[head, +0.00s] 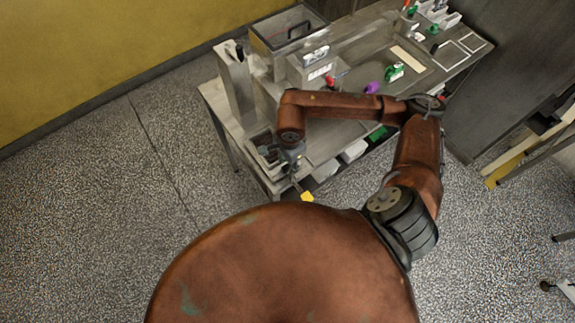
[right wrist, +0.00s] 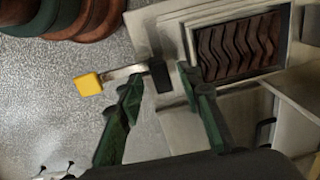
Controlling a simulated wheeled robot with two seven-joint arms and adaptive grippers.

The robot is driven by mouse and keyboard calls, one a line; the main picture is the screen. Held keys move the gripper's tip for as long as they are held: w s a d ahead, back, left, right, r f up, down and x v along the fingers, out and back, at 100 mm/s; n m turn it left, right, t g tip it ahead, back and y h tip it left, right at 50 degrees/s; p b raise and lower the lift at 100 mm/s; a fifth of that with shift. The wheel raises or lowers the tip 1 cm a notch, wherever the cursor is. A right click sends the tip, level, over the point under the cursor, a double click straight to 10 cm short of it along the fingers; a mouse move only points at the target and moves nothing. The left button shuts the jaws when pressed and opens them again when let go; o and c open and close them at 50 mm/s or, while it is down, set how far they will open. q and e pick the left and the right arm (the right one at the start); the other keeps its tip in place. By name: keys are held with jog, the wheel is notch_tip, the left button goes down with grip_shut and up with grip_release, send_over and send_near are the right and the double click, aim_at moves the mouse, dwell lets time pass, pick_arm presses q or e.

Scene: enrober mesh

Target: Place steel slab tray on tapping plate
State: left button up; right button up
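My right gripper (head: 294,172) is over the near left corner of the bench. In the right wrist view its two green fingers (right wrist: 160,80) are apart. Between and below the fingertips is a black block on a steel bar (right wrist: 122,71) with a yellow end (right wrist: 88,84). The yellow end also shows in the head view (head: 307,197). A pale square frame (right wrist: 197,62) holding dark brown wavy strips (right wrist: 240,47) is beside the right finger. I cannot tell which piece is the steel slab tray or the tapping plate. My left gripper is out of view.
The bench (head: 207,91) carries a glass-walled box (head: 290,29), a tall grey post (head: 235,82), a purple item (head: 372,88) and green items (head: 394,72). White bins (head: 354,150) sit under its front edge. The speckled floor left of the bench is clear.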

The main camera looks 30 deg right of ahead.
notch_tip(320, 180, up, 11)
jog(key=b, duration=0.1)
jog(key=shift+s+f, duration=0.2)
jog(key=shift+s, duration=0.1)
